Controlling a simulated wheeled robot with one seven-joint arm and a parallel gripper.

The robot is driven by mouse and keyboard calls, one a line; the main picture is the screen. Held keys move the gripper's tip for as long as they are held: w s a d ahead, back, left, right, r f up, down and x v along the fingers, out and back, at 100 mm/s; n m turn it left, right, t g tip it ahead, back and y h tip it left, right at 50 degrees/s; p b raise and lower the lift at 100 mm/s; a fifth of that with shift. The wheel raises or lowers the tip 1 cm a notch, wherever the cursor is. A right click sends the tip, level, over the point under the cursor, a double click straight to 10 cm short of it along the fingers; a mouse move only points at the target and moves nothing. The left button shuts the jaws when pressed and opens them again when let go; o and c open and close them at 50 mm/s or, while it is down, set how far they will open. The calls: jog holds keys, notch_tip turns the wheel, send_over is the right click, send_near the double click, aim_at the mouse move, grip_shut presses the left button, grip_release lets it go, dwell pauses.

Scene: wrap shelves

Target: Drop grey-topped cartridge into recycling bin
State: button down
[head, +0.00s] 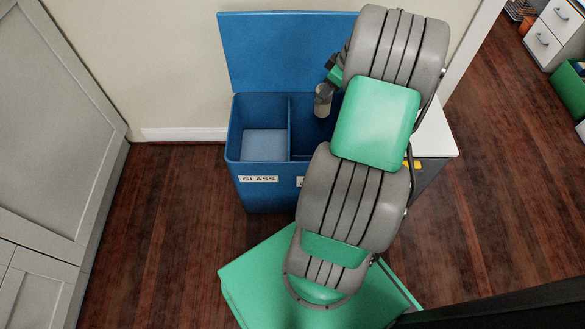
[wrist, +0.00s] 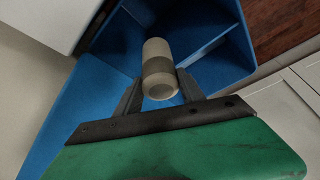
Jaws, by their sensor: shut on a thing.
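The cartridge (wrist: 157,52) is a beige-grey cylinder with a darker band; it also shows in the head view (head: 322,101), partly beside my arm. My gripper (wrist: 158,88) is shut on it, one dark finger on each side. In the head view the gripper is mostly hidden behind my arm. The blue recycling bin (head: 262,199) stands open with its lid (head: 285,50) raised at the back. Its left compartment (head: 264,143) is labelled GLASS; the label to its right is mostly hidden. The cartridge appears over the compartment right of the divider (wrist: 209,44).
A white-topped cabinet (head: 437,137) stands right of the bin, partly behind my arm. Grey cupboards (head: 60,110) line the left side. Dark wooden floor (head: 165,200) is clear between them and the bin. White drawers (head: 556,35) stand at the far right.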

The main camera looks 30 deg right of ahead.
notch_tip(320, 180, down, 3)
jog(key=shift+f+b, duration=0.15)
jog(key=shift+b, duration=0.75)
jog(key=c, duration=0.6)
grip_release()
jog(key=shift+c, duration=0.2)
jog(key=p+v, duration=0.3)
jog(key=v, duration=0.4)
jog(key=shift+r, duration=0.4)
jog(key=shift+s, duration=0.1)
